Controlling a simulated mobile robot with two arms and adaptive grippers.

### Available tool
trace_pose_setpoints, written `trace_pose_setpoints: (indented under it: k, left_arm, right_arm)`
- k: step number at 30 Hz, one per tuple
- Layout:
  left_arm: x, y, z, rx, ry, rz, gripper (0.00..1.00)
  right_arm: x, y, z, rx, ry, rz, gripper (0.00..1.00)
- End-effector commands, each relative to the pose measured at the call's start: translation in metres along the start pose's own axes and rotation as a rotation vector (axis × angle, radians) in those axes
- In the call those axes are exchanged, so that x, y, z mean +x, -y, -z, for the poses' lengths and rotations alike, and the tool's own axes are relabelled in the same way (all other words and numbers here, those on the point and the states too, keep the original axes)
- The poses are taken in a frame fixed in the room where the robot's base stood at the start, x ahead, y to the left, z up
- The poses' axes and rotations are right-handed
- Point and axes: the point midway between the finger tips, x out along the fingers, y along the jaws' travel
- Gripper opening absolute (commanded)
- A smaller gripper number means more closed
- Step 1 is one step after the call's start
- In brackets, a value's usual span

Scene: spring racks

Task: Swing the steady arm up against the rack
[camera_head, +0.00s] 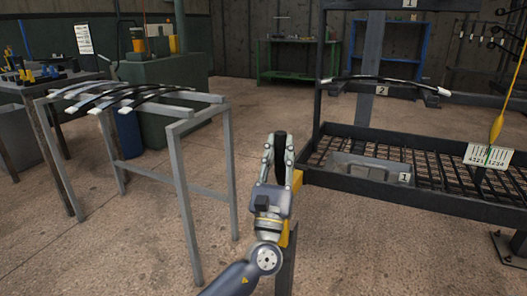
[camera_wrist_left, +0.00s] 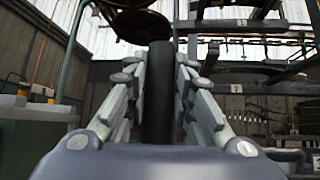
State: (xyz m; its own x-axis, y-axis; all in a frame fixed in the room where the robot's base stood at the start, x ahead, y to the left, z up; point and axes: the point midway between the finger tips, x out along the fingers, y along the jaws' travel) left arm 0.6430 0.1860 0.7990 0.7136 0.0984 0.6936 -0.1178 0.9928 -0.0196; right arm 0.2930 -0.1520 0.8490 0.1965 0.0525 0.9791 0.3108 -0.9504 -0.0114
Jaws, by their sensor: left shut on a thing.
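My left gripper (camera_head: 279,155) is in the middle of the head view, its fingers pointing up and shut around an upright black grip (camera_head: 280,143). The grip also shows in the left wrist view (camera_wrist_left: 158,95), dark and round between both fingers. A yellow part (camera_head: 297,181) shows behind the gripper, beside the rack's lower left corner. It looks like part of the steady arm, but my gripper hides most of it and its joint to the rack. The black rack (camera_head: 317,110) stands to the right, with a mesh lower tray and number plates. My right gripper is not in view.
A grey bin (camera_head: 370,168) sits in the lower tray. A yellow pendant (camera_head: 497,128) hangs at right. A grey stand (camera_head: 181,180) with several springs is at left. Open floor lies between stand and rack.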

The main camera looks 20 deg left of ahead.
Motion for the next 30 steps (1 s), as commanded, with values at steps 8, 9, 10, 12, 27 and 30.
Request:
trace_pose_setpoints:
  k: [8,9,10,12,27,30]
  left_arm:
    - [-0.002,0.012,0.0,0.024,0.004,0.028,0.0]
    - [-0.003,0.012,0.0,0.025,0.004,0.029,0.0]
    - [-0.003,0.013,0.0,0.026,0.004,0.03,0.0]
    - [-0.003,0.013,0.0,0.026,0.004,0.031,0.0]
    - [-0.003,0.012,0.0,0.025,0.004,0.029,0.43]
    - [-0.003,0.011,0.0,0.025,0.004,0.027,0.43]
  right_arm:
    - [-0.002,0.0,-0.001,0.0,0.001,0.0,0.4]
    - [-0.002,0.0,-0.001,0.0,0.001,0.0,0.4]
    - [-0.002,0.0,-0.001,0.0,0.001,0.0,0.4]
    - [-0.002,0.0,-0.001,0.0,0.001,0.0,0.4]
    - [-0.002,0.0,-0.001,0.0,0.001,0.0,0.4]
    - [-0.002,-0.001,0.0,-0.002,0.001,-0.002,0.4]
